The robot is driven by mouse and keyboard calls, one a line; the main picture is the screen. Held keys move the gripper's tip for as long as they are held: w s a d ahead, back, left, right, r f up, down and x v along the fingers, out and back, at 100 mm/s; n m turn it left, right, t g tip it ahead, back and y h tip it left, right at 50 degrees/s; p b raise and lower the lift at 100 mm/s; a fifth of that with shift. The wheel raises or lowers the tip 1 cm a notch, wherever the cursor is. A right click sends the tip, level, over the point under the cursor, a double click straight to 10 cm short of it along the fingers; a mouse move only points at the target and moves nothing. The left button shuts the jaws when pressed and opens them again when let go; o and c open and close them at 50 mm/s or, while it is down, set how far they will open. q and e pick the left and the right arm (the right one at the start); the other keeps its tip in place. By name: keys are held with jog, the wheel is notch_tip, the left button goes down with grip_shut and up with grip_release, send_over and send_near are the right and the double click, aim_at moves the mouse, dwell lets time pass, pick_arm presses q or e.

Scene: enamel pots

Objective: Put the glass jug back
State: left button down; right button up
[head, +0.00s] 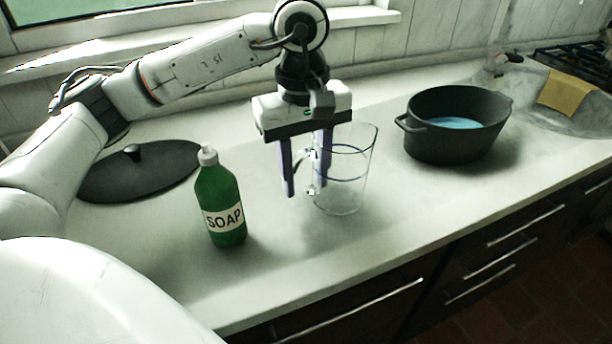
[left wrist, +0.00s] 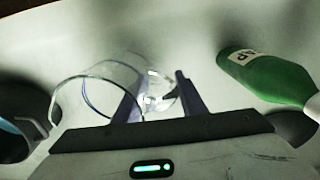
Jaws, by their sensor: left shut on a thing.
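The clear glass jug (head: 345,180) with blue rings stands upright on the counter, right of the middle. Its handle is on its left side. My left gripper (head: 306,190) comes down from above, with its purple fingers around the jug's handle, and is shut on it. In the left wrist view the jug (left wrist: 108,88) lies between and left of the fingers (left wrist: 157,92). Whether the jug's base touches the counter is hard to tell. My right gripper is not in view.
A green soap bottle (head: 220,200) stands left of the jug. A black lid (head: 140,175) lies behind it. A dark pot (head: 455,145) holding blue liquid (head: 453,123) stands to the right. A sink with a yellow cloth (head: 570,95) is at far right. The counter's front strip is clear.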

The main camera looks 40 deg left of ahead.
pick_arm(q)
jog(key=shift+f, duration=0.25)
jog(key=shift+f, duration=0.2)
jog(key=c, duration=1.1)
grip_release()
jog(key=shift+r, duration=0.15)
